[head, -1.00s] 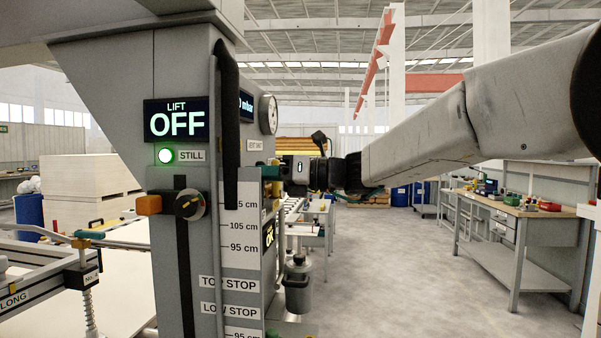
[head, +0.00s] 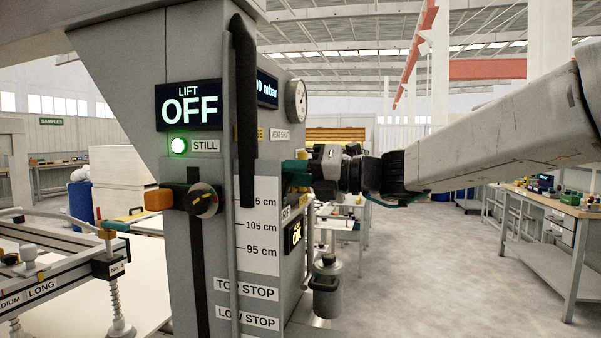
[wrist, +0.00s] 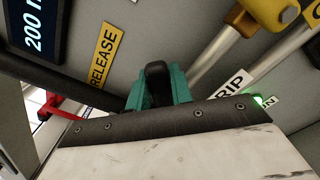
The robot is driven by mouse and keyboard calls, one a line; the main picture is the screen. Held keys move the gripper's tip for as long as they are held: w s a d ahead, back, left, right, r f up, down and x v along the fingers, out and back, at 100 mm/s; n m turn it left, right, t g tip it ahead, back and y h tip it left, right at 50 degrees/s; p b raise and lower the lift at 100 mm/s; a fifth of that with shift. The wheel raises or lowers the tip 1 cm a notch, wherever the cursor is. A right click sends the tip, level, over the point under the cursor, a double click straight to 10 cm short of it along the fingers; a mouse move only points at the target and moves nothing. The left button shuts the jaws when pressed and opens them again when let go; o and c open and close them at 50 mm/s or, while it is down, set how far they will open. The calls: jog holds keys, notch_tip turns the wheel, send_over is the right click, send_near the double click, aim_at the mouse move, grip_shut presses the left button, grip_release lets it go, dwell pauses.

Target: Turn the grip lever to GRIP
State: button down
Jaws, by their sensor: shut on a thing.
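The grip lever (wrist: 156,72) shows in the wrist view as a black rounded handle between the teal fingertips of my gripper (wrist: 158,92). The gripper is shut on it. The yellow RELEASE label (wrist: 106,56) is to the left of the lever, and the white GRIP label (wrist: 232,85), partly covered, is to its right. In the head view my gripper (head: 296,172) reaches the right side face of the grey column, and the lever is hidden there.
A screen reading 200 (wrist: 36,27) and metal pipes (wrist: 222,50) lie close around the gripper in the wrist view. A green light (wrist: 258,101) glows beside GRIP. In the head view a black hose (head: 243,110) runs down the column (head: 205,60); open floor (head: 430,270) lies right.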

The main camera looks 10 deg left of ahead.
jog(key=c, duration=1.2)
grip_release()
jog(key=shift+c, duration=0.2)
jog(key=shift+f, duration=0.1)
jog(key=shift+d, duration=0.1)
